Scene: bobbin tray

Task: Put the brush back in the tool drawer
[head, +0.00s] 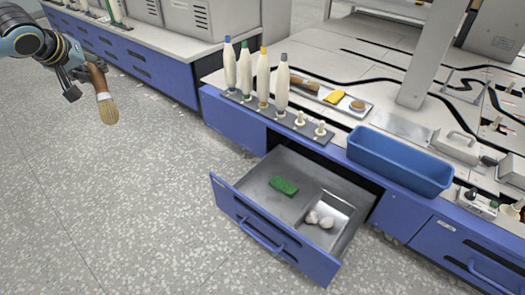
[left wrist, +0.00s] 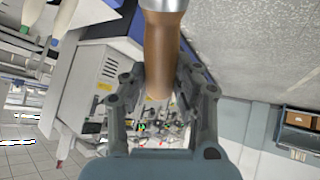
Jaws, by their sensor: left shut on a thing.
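The brush (head: 103,95) has a brown wooden handle, a metal band and pale bristles. It hangs bristles down at the upper left of the head view. My left gripper (head: 84,75) is shut on its handle, well above the floor. In the left wrist view the brown handle (left wrist: 161,55) lies between the two fingers (left wrist: 160,92), with the metal band at the top edge. The tool drawer (head: 262,196) is pulled out at the lower middle of the head view. It holds a green block (head: 284,186) and a small metal tray (head: 340,207) with pale round things. My right gripper is not in view.
A blue bin (head: 400,160) stands on the worktop edge right of the drawer. Several bobbins (head: 263,78) stand upright behind the drawer. A tray (head: 333,97) with a yellow item lies behind them. Open floor (head: 120,200) lies between the brush and the drawer.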

